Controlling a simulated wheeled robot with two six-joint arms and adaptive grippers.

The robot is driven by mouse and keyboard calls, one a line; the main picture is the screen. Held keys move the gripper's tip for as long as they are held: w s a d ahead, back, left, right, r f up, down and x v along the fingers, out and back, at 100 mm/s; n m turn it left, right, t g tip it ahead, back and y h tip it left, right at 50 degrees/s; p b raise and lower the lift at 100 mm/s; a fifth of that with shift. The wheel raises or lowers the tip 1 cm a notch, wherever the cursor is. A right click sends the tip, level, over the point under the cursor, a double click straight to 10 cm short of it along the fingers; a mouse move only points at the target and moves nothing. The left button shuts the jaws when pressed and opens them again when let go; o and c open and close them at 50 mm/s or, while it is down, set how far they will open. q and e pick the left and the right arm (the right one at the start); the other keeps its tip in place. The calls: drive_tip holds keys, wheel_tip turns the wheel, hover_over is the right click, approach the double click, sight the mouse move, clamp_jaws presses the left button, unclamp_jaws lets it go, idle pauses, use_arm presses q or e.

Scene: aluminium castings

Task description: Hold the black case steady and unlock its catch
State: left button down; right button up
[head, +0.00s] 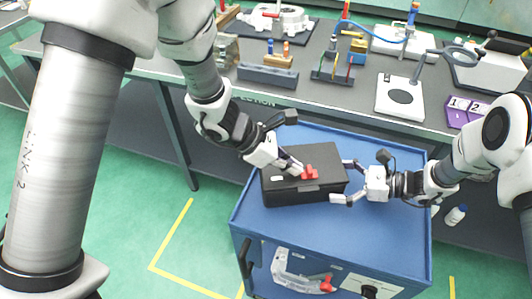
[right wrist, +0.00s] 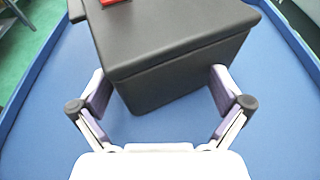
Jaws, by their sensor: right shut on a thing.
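The black case (head: 322,155) lies closed on the blue cart top, and its corner fills the upper right wrist view (right wrist: 175,70). A red catch (head: 310,174) sits on the lid near the front edge; only a bit of red (right wrist: 113,2) shows at the top of the right wrist view. My right gripper (head: 342,181) has its fingers on either side of the case's right end and is shut on it. My left gripper (head: 297,167) has its fingertips at the red catch, above the lid. Whether they touch or grip it is too small to tell.
The blue cart (head: 300,235) has a raised rim and free room in front of the case. Behind it stands a grey workbench (head: 350,105) with fixtures, a white plate with a black disc (head: 400,97) and purple numbered blocks (head: 465,110). A casting (head: 300,272) lies in the cart's lower shelf.

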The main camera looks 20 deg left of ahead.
use_arm(q)
drive_tip(key=shift+s+a, duration=0.25)
drive_tip(key=shift+a, duration=0.25)
drive_tip(key=shift+s+a, duration=0.2)
drive_tip(key=shift+a, duration=0.25)
use_arm(e)
drive_tip(key=shift+s+a+f, duration=0.1)
use_arm(q)
drive_tip(key=v, duration=1)
drive_tip(key=shift+a, duration=0.15)
drive_tip(key=shift+s, duration=0.1)
